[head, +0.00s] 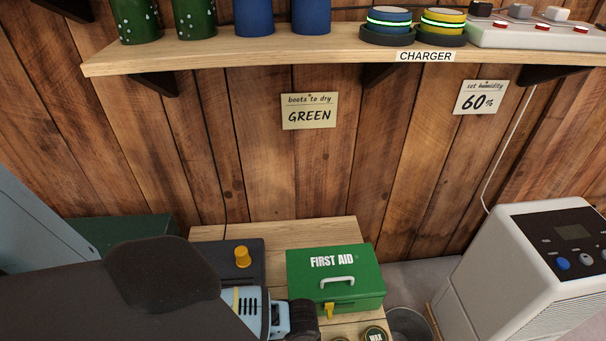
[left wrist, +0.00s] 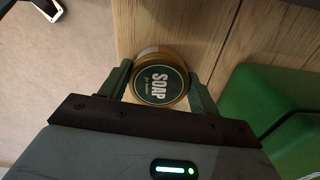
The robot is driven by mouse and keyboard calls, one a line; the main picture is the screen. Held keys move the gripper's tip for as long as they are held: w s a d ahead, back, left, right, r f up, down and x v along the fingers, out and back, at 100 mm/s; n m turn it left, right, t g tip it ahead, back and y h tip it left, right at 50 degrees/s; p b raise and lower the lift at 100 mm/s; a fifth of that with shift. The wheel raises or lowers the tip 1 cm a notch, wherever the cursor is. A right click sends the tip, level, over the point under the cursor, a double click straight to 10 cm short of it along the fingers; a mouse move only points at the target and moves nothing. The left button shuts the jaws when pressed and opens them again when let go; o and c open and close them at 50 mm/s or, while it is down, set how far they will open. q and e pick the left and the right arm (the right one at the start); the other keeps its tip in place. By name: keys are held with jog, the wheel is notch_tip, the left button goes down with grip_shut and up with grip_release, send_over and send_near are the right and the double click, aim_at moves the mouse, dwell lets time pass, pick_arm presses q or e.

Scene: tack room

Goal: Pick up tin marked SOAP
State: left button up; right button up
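The tin marked SOAP (left wrist: 160,82) shows in the left wrist view, round, with a dark green lid, white lettering and a gold rim. My left gripper (left wrist: 161,72) has one finger on each side of it. Both fingers appear to touch its rim, so it looks shut on the tin. Wooden boards lie beyond the tin, and I cannot tell whether it is lifted off them. In the head view my left arm comes in from the left; its fingers and the SOAP tin are hidden or out of frame. My right gripper is in neither view.
A green FIRST AID box (head: 335,277) stands on the wooden bench (head: 290,231). A tin marked WAX (head: 374,336) sits in front of it. A dark box with an orange knob (head: 242,257) is to its left. A white dehumidifier (head: 530,265) stands right. A shelf (head: 240,57) hangs above.

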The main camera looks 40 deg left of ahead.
pick_arm(q)
jog(key=c, duration=0.6)
jog(key=shift+o, duration=0.2)
jog(key=shift+r, duration=0.1)
jog(key=shift+r, duration=0.6)
notch_tip(320, 180, up, 2)
jog(key=shift+r+p, duration=0.2)
jog(key=shift+p, duration=0.4)
jog(key=s+d, duration=0.3)
jog(key=s, duration=0.4)
jog(key=s+d+r+p, duration=0.1)
jog(key=s+d, duration=0.2)
jog(key=s, duration=0.4)
jog(key=shift+s+d+r, duration=0.15)
jog(key=shift+s+d, duration=0.05)
jog(key=shift+s, duration=0.05)
